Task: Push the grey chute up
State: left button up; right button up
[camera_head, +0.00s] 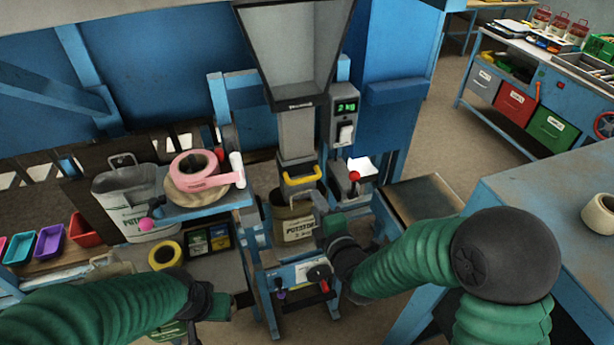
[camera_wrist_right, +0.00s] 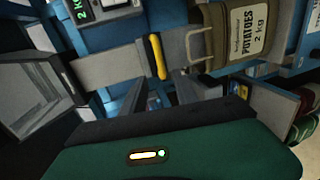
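The grey chute (camera_head: 297,132) hangs under the grey hopper (camera_head: 294,50), with a yellow handle (camera_head: 302,174) at its lower end. A brown potato sack (camera_head: 293,218) stands upright right below it. In the right wrist view the scene is turned sideways: the chute (camera_wrist_right: 112,68), yellow handle (camera_wrist_right: 157,57) and sack (camera_wrist_right: 250,32) all show. My right gripper (camera_head: 335,222) is beside the sack on its right, below the handle and apart from it. My left gripper (camera_head: 222,306) is low at the left, away from the chute.
A scale box (camera_head: 344,115) reading 2 kg stands right of the chute. A red-knobbed lever (camera_head: 354,177) is below it. Pink tape (camera_head: 194,168) lies on a blue shelf at the left. A blue table (camera_head: 550,190) is at the right.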

aim_at(304, 182)
jog(key=p+x, duration=0.3)
jog(key=x, duration=0.9)
jog(key=shift+w, duration=0.25)
jog(key=shift+f, duration=0.1)
jog(key=shift+a, duration=0.1)
grip_shut()
jog(key=shift+f, duration=0.15)
